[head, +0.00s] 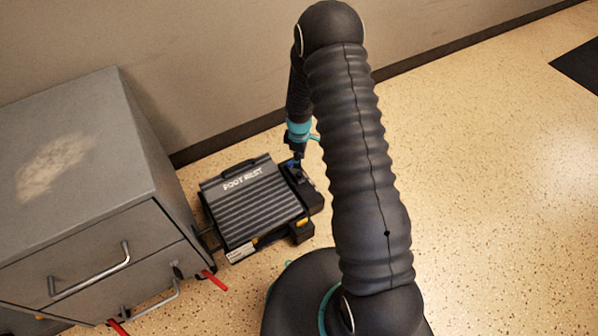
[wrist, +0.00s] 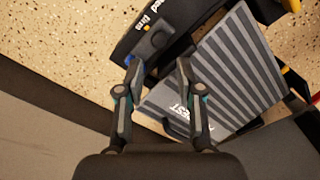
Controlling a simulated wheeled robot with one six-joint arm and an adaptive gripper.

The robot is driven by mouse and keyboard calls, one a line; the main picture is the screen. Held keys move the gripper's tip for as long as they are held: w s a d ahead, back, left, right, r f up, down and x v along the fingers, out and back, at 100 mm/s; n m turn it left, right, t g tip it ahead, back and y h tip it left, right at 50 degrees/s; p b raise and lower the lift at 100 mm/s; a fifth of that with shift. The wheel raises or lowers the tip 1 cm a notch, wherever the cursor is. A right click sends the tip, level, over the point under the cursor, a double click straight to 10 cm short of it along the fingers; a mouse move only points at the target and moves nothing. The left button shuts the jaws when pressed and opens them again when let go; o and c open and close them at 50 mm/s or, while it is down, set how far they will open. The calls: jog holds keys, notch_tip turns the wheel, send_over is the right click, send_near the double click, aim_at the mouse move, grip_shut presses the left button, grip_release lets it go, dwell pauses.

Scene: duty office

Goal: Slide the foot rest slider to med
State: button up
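The foot rest (head: 252,212) is a dark grey ribbed pad on the floor; it also shows in the wrist view (wrist: 235,75). A black side panel (wrist: 185,22) along its edge carries white labels; "firm" and part of "med" are readable. A dark raised block (wrist: 153,42), apparently the slider knob, sits on this panel nearest "firm", beside a small yellow mark. My gripper (wrist: 158,63) is open and empty, its fingertips on either side of the block's near end. I cannot tell whether they touch it. In the head view, my gripper (head: 298,161) is over the panel's far end, partly hidden.
A grey metal cabinet (head: 75,150) with drawer handles stands close on the left of the foot rest. The wall (head: 200,60) is just behind. Red bars (head: 215,280) stick out low by the cabinet.

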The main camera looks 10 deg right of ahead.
aim_at(300, 174)
notch_tip(300, 174, down, 8)
jog(key=shift+r, duration=0.1)
dwell(0.4)
grip_shut()
